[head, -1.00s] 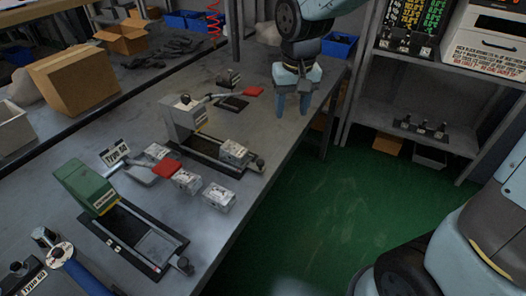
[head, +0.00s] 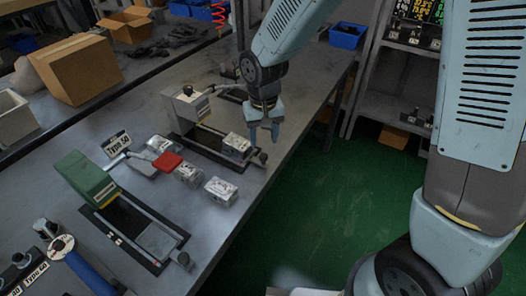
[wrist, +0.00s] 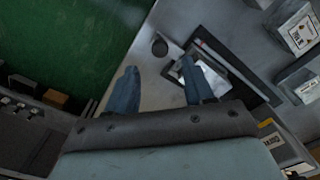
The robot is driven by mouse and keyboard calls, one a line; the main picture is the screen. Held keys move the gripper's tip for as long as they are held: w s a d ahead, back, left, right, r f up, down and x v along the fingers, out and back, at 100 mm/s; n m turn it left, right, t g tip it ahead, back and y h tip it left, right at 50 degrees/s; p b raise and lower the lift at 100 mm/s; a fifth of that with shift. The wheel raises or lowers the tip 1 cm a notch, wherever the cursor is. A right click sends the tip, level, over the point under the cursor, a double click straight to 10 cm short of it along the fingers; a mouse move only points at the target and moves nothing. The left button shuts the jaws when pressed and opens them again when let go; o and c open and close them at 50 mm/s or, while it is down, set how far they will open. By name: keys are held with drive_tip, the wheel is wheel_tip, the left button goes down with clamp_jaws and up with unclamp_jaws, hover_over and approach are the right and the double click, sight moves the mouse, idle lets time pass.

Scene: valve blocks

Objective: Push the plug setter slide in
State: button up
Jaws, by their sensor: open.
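A grey bench machine (head: 188,108) with a black knob on top stands mid-table. A dark rail runs from it towards the table's front edge. A slide carrying a pale valve block (head: 236,145) sits near the rail's outer end, away from the machine's body. A black round knob (head: 261,158) is at that end and also shows in the wrist view (wrist: 160,47). My gripper (head: 264,138) is open and empty, fingers pointing down, close to the block and knob. In the wrist view the knob appears beyond and between my fingertips (wrist: 160,78). Contact cannot be told.
A green machine (head: 85,178) with its own rail and slide stands nearer the front left. Loose valve blocks (head: 221,191) and a red-ended lever (head: 167,161) lie between the machines. A cardboard box (head: 80,70) is at back left. Open green floor (head: 300,220) lies right of the table.

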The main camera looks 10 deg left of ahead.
sight(264, 155)
drive_tip(key=shift+f, duration=3.2)
clamp_jaws()
